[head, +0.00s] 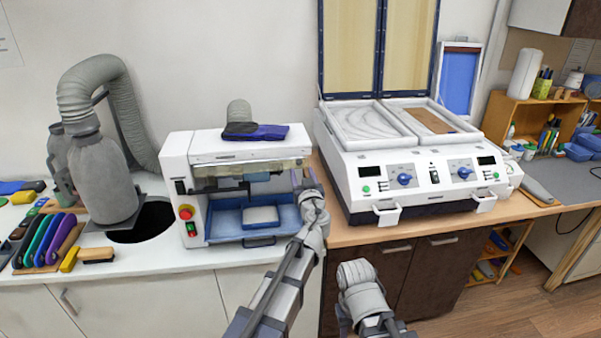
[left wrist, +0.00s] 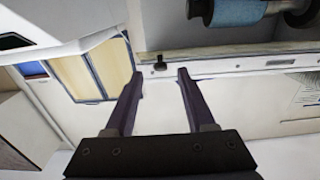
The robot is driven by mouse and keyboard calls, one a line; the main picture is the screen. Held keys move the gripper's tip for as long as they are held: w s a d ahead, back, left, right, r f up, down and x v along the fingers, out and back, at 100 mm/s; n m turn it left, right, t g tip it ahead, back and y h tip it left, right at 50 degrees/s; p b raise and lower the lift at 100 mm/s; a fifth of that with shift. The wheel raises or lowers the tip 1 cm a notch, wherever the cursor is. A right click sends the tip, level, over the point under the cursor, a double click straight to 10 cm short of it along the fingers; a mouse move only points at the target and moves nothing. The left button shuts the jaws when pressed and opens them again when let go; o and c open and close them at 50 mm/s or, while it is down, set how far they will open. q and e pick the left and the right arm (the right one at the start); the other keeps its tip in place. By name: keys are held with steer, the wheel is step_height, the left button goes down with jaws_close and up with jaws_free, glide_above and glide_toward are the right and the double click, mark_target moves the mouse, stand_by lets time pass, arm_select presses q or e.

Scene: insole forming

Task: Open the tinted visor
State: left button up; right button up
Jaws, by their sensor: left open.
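The white machine (head: 178,165) stands on the left counter. Its tinted visor (head: 250,169) shows as a smoky strip across the top of the front opening. The opening below it is uncovered, with a blue tray (head: 225,226) and a pale block (head: 260,216) inside. My left gripper (head: 306,178) is at the machine's right front edge, beside the visor's right end. In the left wrist view its fingers (left wrist: 155,72) are apart and nothing is gripped. A small dark knob (left wrist: 160,65) shows between the fingertips. Whether the fingers touch the visor cannot be told.
A white two-bay press (head: 420,172) with raised lids stands close on the right. A grey hose and canister (head: 100,178) stand on the left, beside coloured tools (head: 48,240). My right forearm is low in front of the cabinets; its gripper is out of view.

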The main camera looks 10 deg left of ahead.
arm_select(q)
steer(key=s+d+r+g+h+p, duration=0.2)
steer(key=s+g+p, duration=0.5)
steer(key=p, duration=1.6)
steer(key=shift+s+d+r+g+h, duration=0.3)
steer(key=shift+r+g+h, duration=0.5)
steer(key=shift+r+g, duration=0.9)
steer(key=shift+a+f+g, duration=0.1)
steer(key=shift+f+g, duration=0.3)
steer(key=shift+f, duration=0.05)
